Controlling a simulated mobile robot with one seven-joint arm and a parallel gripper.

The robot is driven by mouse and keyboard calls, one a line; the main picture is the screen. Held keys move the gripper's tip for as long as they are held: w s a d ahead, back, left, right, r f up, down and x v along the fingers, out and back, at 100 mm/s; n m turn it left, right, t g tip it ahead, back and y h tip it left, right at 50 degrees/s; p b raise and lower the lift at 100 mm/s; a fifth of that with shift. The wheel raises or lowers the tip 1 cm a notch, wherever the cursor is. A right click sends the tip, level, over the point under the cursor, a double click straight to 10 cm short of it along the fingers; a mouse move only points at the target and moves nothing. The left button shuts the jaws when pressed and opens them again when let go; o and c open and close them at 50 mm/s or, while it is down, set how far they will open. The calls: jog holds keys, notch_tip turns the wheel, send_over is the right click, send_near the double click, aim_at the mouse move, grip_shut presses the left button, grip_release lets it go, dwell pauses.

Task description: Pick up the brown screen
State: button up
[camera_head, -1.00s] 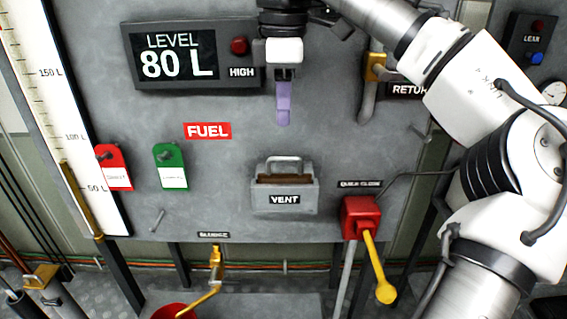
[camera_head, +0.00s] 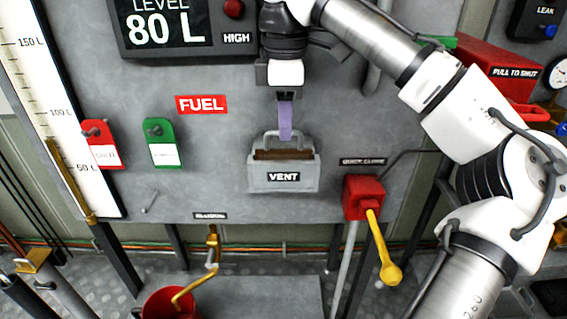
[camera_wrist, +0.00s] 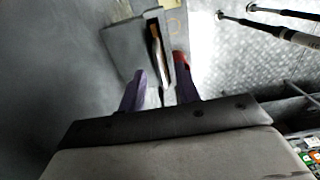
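The brown screen (camera_head: 284,154) shows as a brown strip in the open top of the grey VENT box (camera_head: 262,181) on the panel. Most of it is hidden inside the box. In the wrist view it is a thin brown strip (camera_wrist: 157,46) within the grey box, beyond my fingers. My gripper (camera_head: 285,133) points down just above the box, in front of its grey handle (camera_head: 268,142). In the wrist view its two purple fingers (camera_wrist: 160,84) stand apart, and I see nothing clamped between them. I cannot tell whether a finger touches the handle.
A red quick-close box (camera_head: 364,197) with a yellow lever (camera_head: 381,250) is right of the VENT box. Red (camera_head: 103,146) and green (camera_head: 163,144) tags hang to the left. A red bucket (camera_head: 168,303) stands below.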

aim_at(284, 158)
jog(key=shift+f+p, duration=0.45)
jog(key=shift+f, duration=1.7)
jog(key=shift+c, duration=0.4)
grip_shut()
